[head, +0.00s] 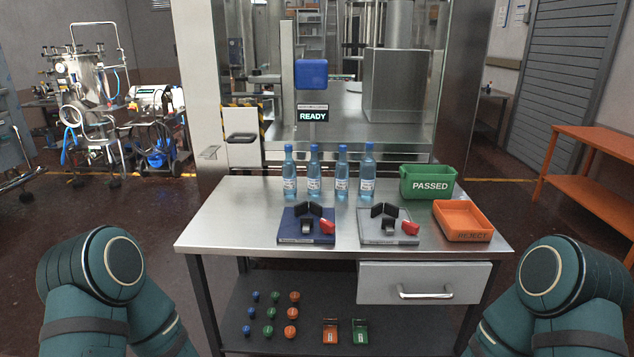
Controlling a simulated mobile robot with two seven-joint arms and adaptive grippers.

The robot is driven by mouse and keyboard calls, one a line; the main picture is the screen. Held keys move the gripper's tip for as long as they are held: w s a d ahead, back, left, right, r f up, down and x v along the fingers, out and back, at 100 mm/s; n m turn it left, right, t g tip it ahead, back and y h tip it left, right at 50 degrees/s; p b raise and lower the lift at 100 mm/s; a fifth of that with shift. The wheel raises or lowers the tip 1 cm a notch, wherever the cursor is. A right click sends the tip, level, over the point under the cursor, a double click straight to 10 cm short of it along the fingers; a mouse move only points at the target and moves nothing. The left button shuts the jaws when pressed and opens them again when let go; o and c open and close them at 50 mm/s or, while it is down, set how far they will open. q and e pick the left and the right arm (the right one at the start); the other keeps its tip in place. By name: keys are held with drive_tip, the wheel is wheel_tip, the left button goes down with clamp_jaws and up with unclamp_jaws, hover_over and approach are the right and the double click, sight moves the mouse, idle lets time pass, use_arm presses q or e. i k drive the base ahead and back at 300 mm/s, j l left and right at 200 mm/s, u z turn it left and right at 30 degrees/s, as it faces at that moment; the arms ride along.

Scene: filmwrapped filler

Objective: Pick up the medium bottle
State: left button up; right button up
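Several clear blue bottles with blue caps and white labels stand upright in a row at the back of the metal table (225,215): a leftmost bottle (289,172), one beside it (314,172), another (341,172) and a rightmost bottle (367,172). They look close in size, and I cannot tell which is the medium one. Both my arms show only as teal links at the lower left and lower right. Neither gripper is in view, and no arm touches a bottle.
Two fixtures, blue (308,238) and grey (388,238), stand before the bottles. A green PASSED bin (428,184) and orange REJECT tray (462,235) are at right. The lower shelf (280,342) holds colored knobs. A READY machine (312,114) stands behind. The table's left end is clear.

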sight(288, 165)
drive_tip(key=i+j+u, duration=0.35)
drive_tip(key=u, duration=0.15)
drive_tip(key=i+j+u, duration=0.65)
drive_tip(key=u, duration=0.25)
drive_tip(key=i+u, duration=0.55)
drive_tip(key=u, duration=0.3)
drive_tip(key=i+j, duration=0.2)
drive_tip(key=i, duration=0.2)
drive_tip(key=i+j, duration=0.15)
drive_tip(key=i, duration=0.25)
drive_tip(key=i+j+z, duration=0.1)
drive_tip(key=i, duration=0.35)
drive_tip(key=i+l+z, duration=0.1)
drive_tip(key=z, duration=0.35)
drive_tip(key=i+z, duration=0.45)
drive_tip(key=i+j+z, duration=0.1)
drive_tip(key=z, duration=0.35)
drive_tip(key=i+l+z, duration=0.1)
drive_tip(key=i+z, duration=0.35)
drive_tip(key=i+j+z, duration=0.15)
drive_tip(key=i+z, duration=0.35)
drive_tip(key=i, duration=0.15)
drive_tip(key=i+z, duration=0.15)
drive_tip(key=z, duration=0.3)
drive_tip(key=i+j+z, duration=0.1)
drive_tip(key=z, duration=0.4)
drive_tip(key=i+j+z, duration=0.1)
drive_tip(key=j+z, duration=0.15)
drive_tip(key=z, duration=0.2)
